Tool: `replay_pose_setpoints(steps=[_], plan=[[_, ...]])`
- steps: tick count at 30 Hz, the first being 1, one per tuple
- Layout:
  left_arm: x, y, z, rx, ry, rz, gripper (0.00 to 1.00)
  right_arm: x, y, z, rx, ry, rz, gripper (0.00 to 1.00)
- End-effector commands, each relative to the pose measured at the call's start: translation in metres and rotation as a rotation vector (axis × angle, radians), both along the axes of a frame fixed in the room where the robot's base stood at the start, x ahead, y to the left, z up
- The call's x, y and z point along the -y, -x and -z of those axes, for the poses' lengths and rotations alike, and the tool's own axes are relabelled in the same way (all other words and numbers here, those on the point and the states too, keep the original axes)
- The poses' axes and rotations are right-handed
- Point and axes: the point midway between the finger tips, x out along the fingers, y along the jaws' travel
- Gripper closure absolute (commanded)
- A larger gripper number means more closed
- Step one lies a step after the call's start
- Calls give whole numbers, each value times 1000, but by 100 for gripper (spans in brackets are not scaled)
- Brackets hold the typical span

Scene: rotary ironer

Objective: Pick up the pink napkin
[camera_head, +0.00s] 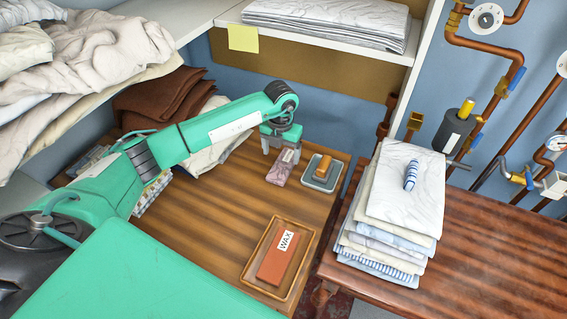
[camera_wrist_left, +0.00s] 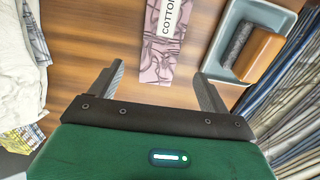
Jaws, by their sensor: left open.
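The pink napkin (camera_head: 280,174) lies on the wooden table. It has a darker line pattern and a white label reading COTTON, clear in the left wrist view (camera_wrist_left: 151,66). My left gripper (camera_head: 281,150) is above the far end of the napkin, pointing down. In the left wrist view my left gripper (camera_wrist_left: 158,78) is open, with one finger to each side of the napkin's line and nothing held between them. How high the fingertips are above the table is hard to tell. My right gripper is not in view.
A grey tray (camera_head: 308,183) with a wood-and-grey item stands close right of the napkin. A wooden tray (camera_head: 249,271) with a red WAX block (camera_head: 274,265) is nearer. Folded linens (camera_head: 400,190) are stacked at right. Brown cloth (camera_head: 160,95) lies at left. The table's middle (camera_head: 215,215) is clear.

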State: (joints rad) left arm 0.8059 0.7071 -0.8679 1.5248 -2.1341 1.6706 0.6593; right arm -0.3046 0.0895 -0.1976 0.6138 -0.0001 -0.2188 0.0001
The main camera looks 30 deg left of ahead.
Motion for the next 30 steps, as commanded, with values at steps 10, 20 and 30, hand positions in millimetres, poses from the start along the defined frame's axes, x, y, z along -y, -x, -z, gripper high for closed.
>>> replay_pose_setpoints(steps=[10,20,30], plan=[[2,5,34,-4,1,-1,20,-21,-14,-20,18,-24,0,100],[1,4,59,1,0,-1,20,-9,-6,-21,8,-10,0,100],[1,4,58,1,0,-1,65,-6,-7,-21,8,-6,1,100]])
